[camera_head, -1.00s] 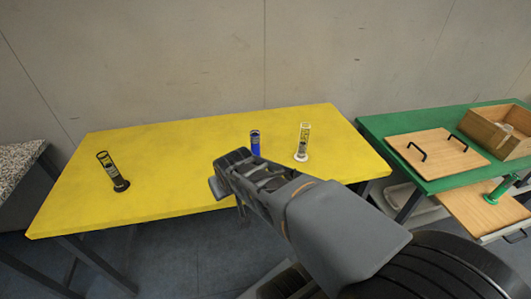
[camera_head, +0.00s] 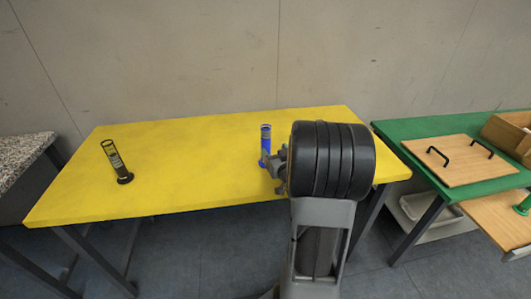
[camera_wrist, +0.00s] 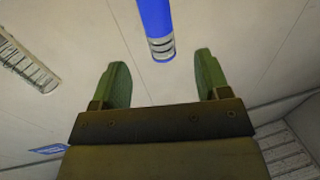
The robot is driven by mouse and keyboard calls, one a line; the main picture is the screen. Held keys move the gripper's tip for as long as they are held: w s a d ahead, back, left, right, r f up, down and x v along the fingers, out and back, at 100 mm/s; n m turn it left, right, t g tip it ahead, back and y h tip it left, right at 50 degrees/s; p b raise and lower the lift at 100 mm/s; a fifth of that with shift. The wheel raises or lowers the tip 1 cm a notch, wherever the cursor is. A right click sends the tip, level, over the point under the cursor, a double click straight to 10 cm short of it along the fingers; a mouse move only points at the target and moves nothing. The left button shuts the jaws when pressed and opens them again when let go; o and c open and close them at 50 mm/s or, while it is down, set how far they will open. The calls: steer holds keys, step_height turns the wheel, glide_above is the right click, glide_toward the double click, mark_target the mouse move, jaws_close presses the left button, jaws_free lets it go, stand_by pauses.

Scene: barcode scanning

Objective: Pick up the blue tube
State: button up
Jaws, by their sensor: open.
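The blue tube (camera_head: 265,146) stands upright on the yellow table (camera_head: 190,160), toward its right half. My gripper (camera_head: 277,160) is just right of the tube in the head view, partly hidden by my dark wrist. In the wrist view, my gripper (camera_wrist: 162,70) is open, with two green fingers spread apart. The blue tube (camera_wrist: 156,25) shows beyond the fingertips, roughly in line with the gap. Nothing is between the fingers.
A black tube (camera_head: 117,162) stands at the table's left. A green table (camera_head: 400,132) with a wooden lid (camera_head: 460,165) is at right. The yellow table's middle is clear.

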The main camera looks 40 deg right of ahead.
mark_target(264, 134)
steer(key=p+x, duration=0.1)
steer(key=x, duration=1)
steer(key=shift+d+r, duration=0.15)
jaws_close()
stand_by(0.5)
